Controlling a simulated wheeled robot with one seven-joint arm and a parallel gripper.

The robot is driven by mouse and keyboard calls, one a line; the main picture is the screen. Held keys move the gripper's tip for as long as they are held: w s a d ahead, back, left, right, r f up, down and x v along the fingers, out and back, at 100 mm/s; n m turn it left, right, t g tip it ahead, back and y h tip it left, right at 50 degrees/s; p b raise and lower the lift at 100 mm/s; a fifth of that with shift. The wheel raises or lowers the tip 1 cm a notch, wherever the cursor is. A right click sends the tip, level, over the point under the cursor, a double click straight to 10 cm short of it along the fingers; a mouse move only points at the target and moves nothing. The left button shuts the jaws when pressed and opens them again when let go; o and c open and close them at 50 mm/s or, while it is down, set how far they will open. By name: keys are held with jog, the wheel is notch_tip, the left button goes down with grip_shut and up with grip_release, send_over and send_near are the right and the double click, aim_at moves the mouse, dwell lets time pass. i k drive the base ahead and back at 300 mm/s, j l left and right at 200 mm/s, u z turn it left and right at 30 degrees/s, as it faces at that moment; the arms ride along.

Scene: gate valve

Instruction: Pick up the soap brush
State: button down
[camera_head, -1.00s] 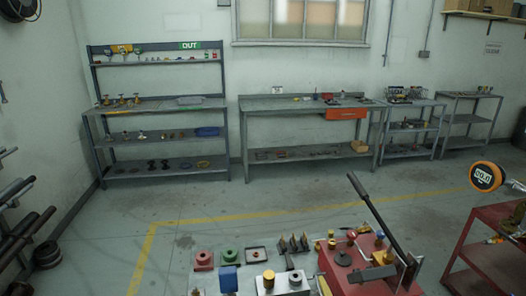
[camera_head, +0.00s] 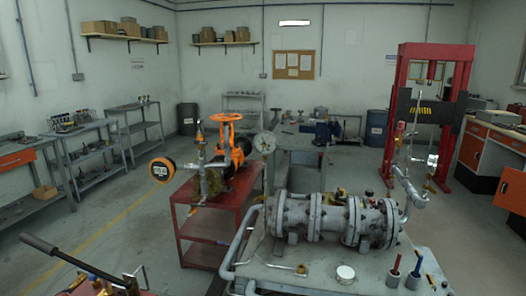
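I cannot pick out the soap brush for certain. On the grey bench (camera_head: 320,286) at the bottom right, a red upright handle-like thing (camera_head: 394,272) and a blue one (camera_head: 415,272) stand side by side, too small to identify. A round white-topped tin (camera_head: 345,274) sits left of them. A thin rod-like tool with a yellowish end (camera_head: 300,270) lies further left. My gripper is not in view.
A large grey flanged pipe assembly (camera_head: 335,218) spans the bench behind these small things. A red cart (camera_head: 215,215) with an orange valve (camera_head: 238,150) stands to its left. A red press frame (camera_head: 435,110) stands behind right.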

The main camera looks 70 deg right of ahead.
aim_at(420, 258)
jog(key=k+z, duration=0.1)
jog(key=z, duration=3.6)
